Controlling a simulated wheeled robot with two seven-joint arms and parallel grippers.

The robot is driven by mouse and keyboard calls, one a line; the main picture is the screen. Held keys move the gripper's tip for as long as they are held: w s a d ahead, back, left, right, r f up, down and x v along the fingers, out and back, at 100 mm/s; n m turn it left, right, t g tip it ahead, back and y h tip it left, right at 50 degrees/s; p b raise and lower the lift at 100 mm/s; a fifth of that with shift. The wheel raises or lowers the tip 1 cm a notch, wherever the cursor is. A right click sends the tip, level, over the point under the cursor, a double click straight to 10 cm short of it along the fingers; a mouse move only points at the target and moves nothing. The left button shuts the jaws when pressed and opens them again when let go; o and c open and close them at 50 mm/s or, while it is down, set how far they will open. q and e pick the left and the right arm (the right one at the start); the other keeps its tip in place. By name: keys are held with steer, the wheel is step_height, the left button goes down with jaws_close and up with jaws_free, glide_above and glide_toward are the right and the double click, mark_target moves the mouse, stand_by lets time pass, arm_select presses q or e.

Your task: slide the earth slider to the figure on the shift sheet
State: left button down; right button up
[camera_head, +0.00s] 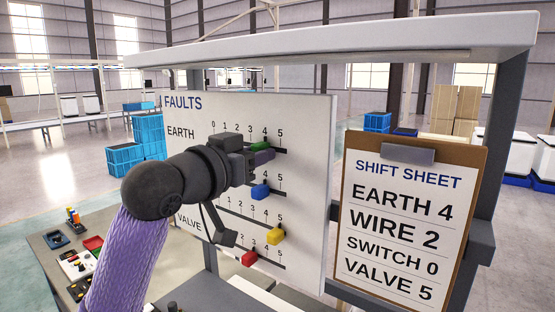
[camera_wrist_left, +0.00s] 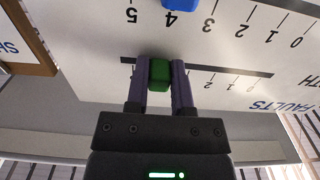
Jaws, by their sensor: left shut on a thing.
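The green earth slider (camera_head: 260,146) is on the EARTH slot of the white FAULTS panel (camera_head: 310,130), at about figure 4. My left gripper (camera_head: 258,157) is shut on it. In the left wrist view, turned upside down, the green slider (camera_wrist_left: 160,73) sits between the two fingers of my left gripper (camera_wrist_left: 160,85). The fingers hide nearby figures of the earth scale; 1 and 2 show there. The shift sheet (camera_head: 400,215) reads EARTH 4, WIRE 2, SWITCH 0, VALVE 5. My right gripper is out of view.
Below are the blue slider (camera_head: 260,191) near 4, the yellow slider (camera_head: 275,235) near 5 and the red slider (camera_head: 249,258) near 3. A shelf board (camera_head: 340,42) overhangs the panel. A side table (camera_head: 45,255) with small items stands at the lower left.

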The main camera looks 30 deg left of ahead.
arm_select(q)
steer(key=shift+d, duration=0.1)
steer(key=shift+a, duration=0.25)
steer(key=c, duration=0.5)
jaws_free()
steer(key=shift+d, duration=0.1)
steer(key=s+b, duration=0.1)
steer(key=s, duration=0.2)
steer(key=s+a+b, duration=0.1)
steer(key=s, duration=0.2)
steer(key=s+b, duration=0.2)
steer(key=s, duration=0.1)
steer(key=shift+s+a, duration=0.25)
steer(key=shift+s, duration=0.15)
steer(key=shift+f, duration=0.1)
